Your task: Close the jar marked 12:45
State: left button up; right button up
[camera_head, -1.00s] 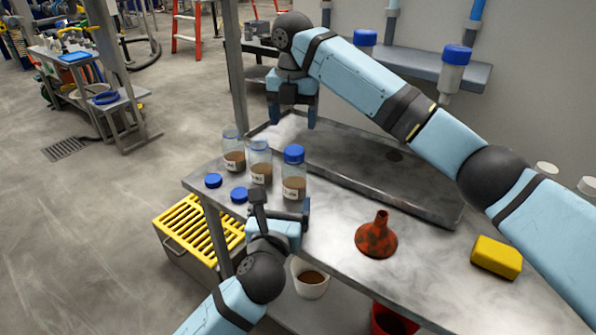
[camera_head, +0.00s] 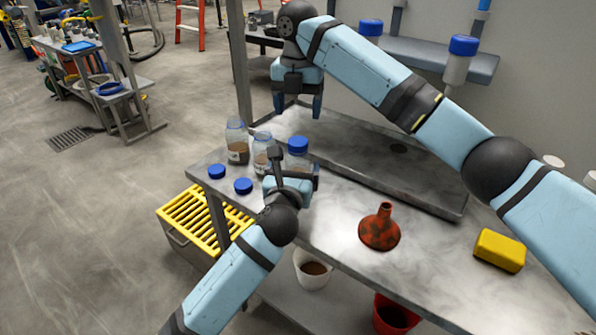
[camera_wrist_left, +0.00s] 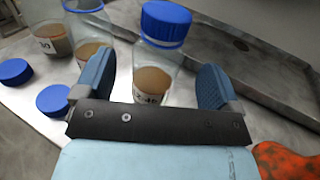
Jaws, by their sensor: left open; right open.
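Three clear jars with brown contents stand in a row on the metal table (camera_head: 340,205). The right jar (camera_head: 298,158) has a blue lid (camera_head: 298,145) on it; the left jar (camera_head: 237,145) and middle jar (camera_head: 262,150) have no blue lids. Two loose blue lids (camera_head: 217,171) (camera_head: 243,186) lie in front of them. My left gripper (camera_wrist_left: 155,78) is open, with its fingers on either side of the lidded jar (camera_wrist_left: 155,60). That jar's label is partly hidden and seems to end in 45. My right gripper (camera_head: 298,106) is open and empty, raised behind the jars.
A rusty red funnel (camera_head: 379,228) and a yellow block (camera_head: 500,250) are on the table to the right. A raised-edge metal tray (camera_head: 370,170) lies behind the jars. A white cup (camera_head: 312,270) and a red bucket (camera_head: 393,315) are below.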

pick_arm(q)
jog(key=shift+w+d, duration=0.25)
jog(key=shift+w, duration=1.05)
jog(key=shift+w+d, duration=0.2)
jog(key=shift+w, duration=1.05)
jog(key=shift+c, duration=0.5)
jog(key=c, duration=1.4)
grip_shut()
pick_arm(e)
jog(key=n, duration=0.2)
jog(key=shift+r+n, duration=0.15)
jog(key=shift+n, duration=1.05)
